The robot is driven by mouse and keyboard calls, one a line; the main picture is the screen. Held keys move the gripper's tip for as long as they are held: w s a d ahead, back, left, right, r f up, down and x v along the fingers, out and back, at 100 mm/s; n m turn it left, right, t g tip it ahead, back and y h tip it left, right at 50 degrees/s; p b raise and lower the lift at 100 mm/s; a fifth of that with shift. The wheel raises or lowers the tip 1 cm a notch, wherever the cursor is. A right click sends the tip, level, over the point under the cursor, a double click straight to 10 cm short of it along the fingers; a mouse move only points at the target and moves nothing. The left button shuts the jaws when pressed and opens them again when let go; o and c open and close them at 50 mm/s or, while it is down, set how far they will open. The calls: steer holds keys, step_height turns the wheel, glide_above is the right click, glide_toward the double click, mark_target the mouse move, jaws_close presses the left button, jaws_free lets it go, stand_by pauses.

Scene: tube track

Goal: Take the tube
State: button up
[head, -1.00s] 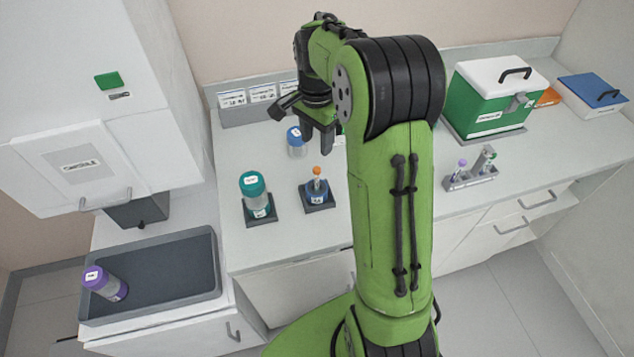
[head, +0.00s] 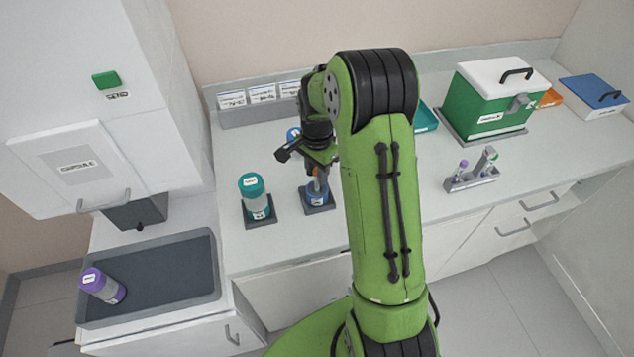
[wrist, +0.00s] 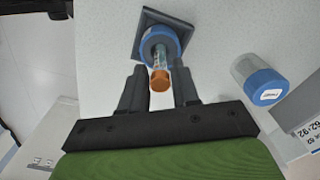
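A thin tube with an orange cap (wrist: 159,80) stands in a blue round holder (wrist: 153,45) on a dark square base (wrist: 175,22). In the head view the holder (head: 316,198) is on the counter, left of my arm. My gripper (wrist: 158,72) is open and points down over the holder. In the wrist view its two fingers lie either side of the orange cap, with a gap on each side. In the head view my gripper (head: 318,170) largely hides the tube.
A teal-capped jar (head: 253,190) stands on a base just left of the holder. A blue-capped jar (wrist: 258,80) stands behind it. A small grey rack (head: 472,178) with tubes and a green box (head: 490,105) are farther right. A purple-capped jar (head: 102,285) lies in the dark tray (head: 185,290).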

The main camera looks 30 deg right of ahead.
steer(key=c, duration=0.4)
steer(key=shift+r, duration=0.1)
step_height(320, 180, up, 10)
steer(key=shift+f+p, duration=0.1)
steer(key=shift+p, duration=0.35)
steer(key=shift+o, duration=0.3)
